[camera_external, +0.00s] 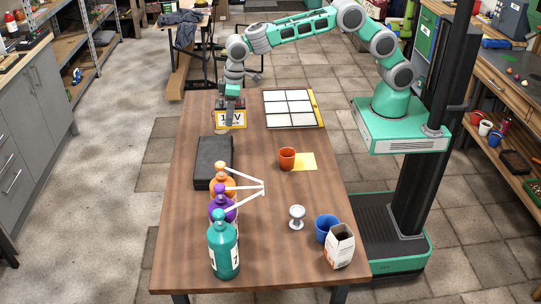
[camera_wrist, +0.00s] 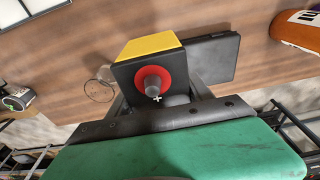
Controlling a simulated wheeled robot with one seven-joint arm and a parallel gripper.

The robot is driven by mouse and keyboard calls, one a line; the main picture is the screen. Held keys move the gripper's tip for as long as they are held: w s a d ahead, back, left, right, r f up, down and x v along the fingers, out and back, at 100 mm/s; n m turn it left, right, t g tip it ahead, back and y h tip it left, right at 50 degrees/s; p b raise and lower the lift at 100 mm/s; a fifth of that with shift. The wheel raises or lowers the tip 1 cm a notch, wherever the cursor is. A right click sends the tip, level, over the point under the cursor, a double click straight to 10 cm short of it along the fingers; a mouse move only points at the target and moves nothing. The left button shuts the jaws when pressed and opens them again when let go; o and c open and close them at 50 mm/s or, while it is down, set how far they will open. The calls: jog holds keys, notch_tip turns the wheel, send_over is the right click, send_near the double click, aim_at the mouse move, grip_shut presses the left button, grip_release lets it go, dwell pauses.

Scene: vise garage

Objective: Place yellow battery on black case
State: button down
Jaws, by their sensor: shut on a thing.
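The yellow battery (camera_external: 231,119) is a block with a yellow face marked "12V", at the far left end of the table in the external view. My gripper (camera_external: 232,102) is above it and shut on it. In the wrist view the battery (camera_wrist: 148,68) shows its yellow side and a dark top with a red ring and a grey post; my gripper (camera_wrist: 160,104) holds it there, with the fingers partly hidden. The black case (camera_external: 212,160) lies flat and closed on the table, nearer the camera than the battery. It also shows behind the battery in the wrist view (camera_wrist: 214,58).
Orange, purple and teal bottles (camera_external: 223,251) stand in a row in front of the case. A framed white grid panel (camera_external: 290,108) lies to the right. A red cup (camera_external: 287,158), blue cup (camera_external: 326,227), white carton (camera_external: 340,247) and small grey object (camera_external: 296,217) stand on the wooden table (camera_external: 190,245).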

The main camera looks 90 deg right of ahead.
aim_at(219, 126)
jog(key=w+f, duration=0.2)
jog(key=w+f+p, duration=0.1)
jog(key=w+f, duration=0.1)
jog(key=f, duration=0.1)
jog(key=shift+a, duration=0.2)
notch_tip(219, 126, down, 2)
jog(key=shift+f+p, duration=0.1)
jog(key=shift+p, duration=0.85)
jog(key=shift+f, duration=0.5)
jog(key=shift+c, duration=2.1)
grip_release()
jog(key=shift+s+f, duration=0.1)
jog(key=shift+f, duration=0.05)
